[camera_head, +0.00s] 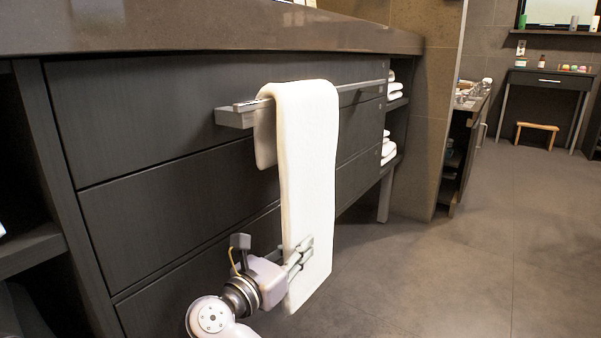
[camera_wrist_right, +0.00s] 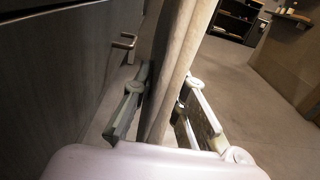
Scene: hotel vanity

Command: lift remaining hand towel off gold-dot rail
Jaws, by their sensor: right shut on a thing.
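A white hand towel (camera_head: 308,150) hangs folded over the metal rail (camera_head: 360,87) on the front of the dark vanity. Its long front side reaches well below the rail, and its short back side shows behind. My right gripper (camera_head: 302,257) is shut on the towel near its lower end. In the right wrist view the towel (camera_wrist_right: 180,60) runs upward between the two fingers of my right gripper (camera_wrist_right: 168,105). No gold dot can be made out on the rail. My left gripper is not in view.
The dark vanity drawers (camera_head: 150,110) lie close behind the towel, under the stone countertop (camera_head: 200,30). Folded white towels (camera_head: 389,150) sit on side shelves. A small wooden stool (camera_head: 537,131) and a desk (camera_head: 550,80) stand far right. The floor (camera_head: 450,270) at right is clear.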

